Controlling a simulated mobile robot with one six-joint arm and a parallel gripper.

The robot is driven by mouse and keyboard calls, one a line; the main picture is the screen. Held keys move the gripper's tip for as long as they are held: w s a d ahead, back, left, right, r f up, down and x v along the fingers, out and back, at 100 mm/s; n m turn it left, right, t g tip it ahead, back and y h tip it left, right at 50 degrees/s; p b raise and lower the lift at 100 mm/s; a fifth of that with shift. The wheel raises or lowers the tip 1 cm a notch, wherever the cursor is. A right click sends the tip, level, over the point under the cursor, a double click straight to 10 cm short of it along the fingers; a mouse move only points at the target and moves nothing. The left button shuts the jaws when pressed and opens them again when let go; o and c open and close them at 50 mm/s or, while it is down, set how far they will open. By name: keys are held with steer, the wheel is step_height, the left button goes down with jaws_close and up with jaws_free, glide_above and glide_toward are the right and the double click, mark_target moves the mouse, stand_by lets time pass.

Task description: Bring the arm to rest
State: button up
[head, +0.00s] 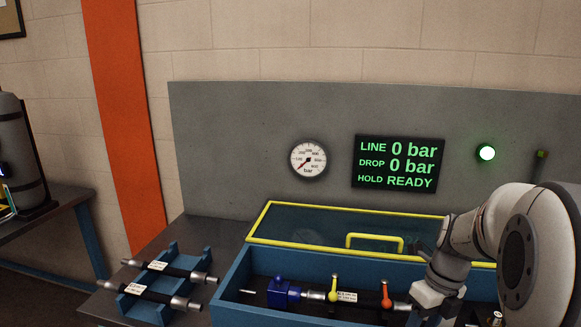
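My arm comes in from the right edge, white and grey, and bends down over the right part of the blue test box (228,290). My gripper (432,300) is at the arm's lower end, over the right part of the box. Its fingers are small and partly lost against the dark box and the picture's bottom edge. I cannot tell whether they are open or shut. In the box, a hose with a white label (346,296) lies to the right of a blue block (281,293). A yellow lever (334,288) and an orange lever (386,294) stand along this line.
The box's yellow-framed clear lid (300,222) stands raised behind it. A blue rack (167,283) with two labelled hoses sits left of the box. On the back panel are a gauge (308,159), a display (398,163) reading 0 bar and READY, and a lit green lamp (487,152).

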steer(key=s+a+r+n+t+h, duration=0.1)
steer(key=s+a+n, duration=0.4)
steer(key=n, duration=1)
steer(key=s+a+r+n+t+h, duration=0.1)
steer(key=s+a+n, duration=0.4)
steer(key=n, duration=1.1)
step_height(320, 180, up, 2)
steer(key=shift+s+a+r+t, duration=0.1)
steer(key=shift+s+a+t, duration=0.2)
steer(key=shift+a+t, duration=0.5)
steer(key=shift+d, duration=0.1)
steer(key=shift+c, duration=0.4)
